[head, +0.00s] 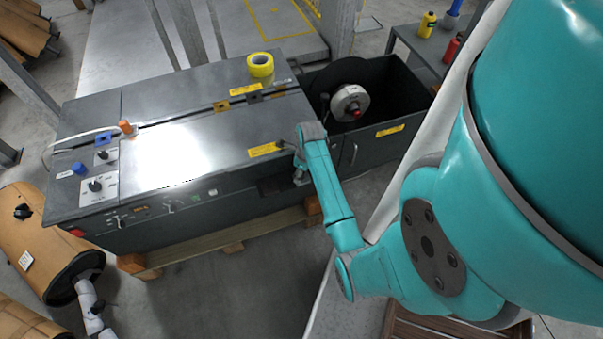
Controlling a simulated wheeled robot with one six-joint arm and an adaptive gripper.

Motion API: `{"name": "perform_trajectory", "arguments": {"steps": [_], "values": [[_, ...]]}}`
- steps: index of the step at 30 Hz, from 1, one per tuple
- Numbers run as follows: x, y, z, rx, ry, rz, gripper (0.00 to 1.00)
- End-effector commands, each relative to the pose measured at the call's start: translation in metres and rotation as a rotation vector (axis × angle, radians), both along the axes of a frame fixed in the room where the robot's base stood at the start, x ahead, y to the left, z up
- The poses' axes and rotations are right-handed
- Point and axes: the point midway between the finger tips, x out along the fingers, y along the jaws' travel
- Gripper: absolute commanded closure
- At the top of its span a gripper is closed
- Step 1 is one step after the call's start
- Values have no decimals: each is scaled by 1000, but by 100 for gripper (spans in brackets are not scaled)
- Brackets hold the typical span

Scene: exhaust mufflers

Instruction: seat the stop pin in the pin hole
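My gripper (297,165) is at the right front edge of the grey machine (175,150). It is small and partly hidden by my own wrist, so its fingers cannot be made out as open or shut. A small dark piece (283,145) shows just left of it, beside a yellow label on the machine top; whether this is the stop pin or part of my gripper is unclear. An orange knob (125,127) stands upright near the left end of the long slot in the top. I cannot make out a pin hole in this view.
A yellow tape roll (260,65) lies on the machine's back part. A dark open bin with a round disc (349,103) adjoins on the right. A blue knob (79,168) and switches are at the left. Brown mufflers (50,240) lie at lower left. The front top is mostly clear.

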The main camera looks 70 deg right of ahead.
Motion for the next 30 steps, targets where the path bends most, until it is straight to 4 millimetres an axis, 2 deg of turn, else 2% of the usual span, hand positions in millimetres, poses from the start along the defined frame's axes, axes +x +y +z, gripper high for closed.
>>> {"name": "perform_trajectory", "arguments": {"steps": [10, 17, 18, 30], "values": [[0, 0, -1, 0, 0, 0, 40], [0, 0, -1, 0, 0, 0, 98], [0, 0, -1, 0, 0, 0, 100], [1, -3, 3, -1, -1, 1, 100]]}}
